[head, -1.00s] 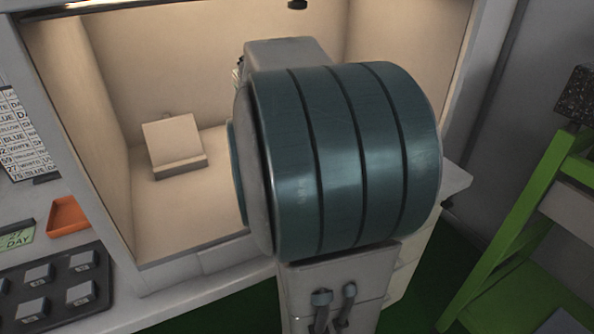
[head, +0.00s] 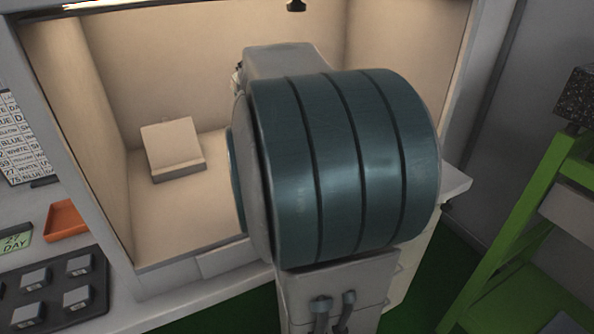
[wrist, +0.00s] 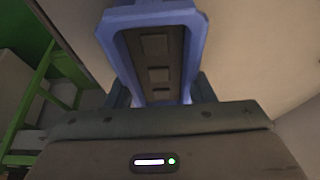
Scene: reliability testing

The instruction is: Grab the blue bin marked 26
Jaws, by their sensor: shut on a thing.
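In the wrist view a blue bin (wrist: 191,47) is at the top, its open inside facing the camera. Inside it a dark surface with several rectangular shapes shows. My gripper (wrist: 161,92) is shut on the bin, with one teal finger at each side of its near end. No number can be read on the bin in this view. In the head view my large teal arm joint fills the middle and hides the gripper and the bin.
A lit beige booth (head: 80,120) with a small slanted stand (head: 172,148) is behind my arm. An orange tray (head: 66,220) and a black tray (head: 45,296) with several grey blocks are at left. A green ladder (head: 530,235) stands at right, with grey wall beside it.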

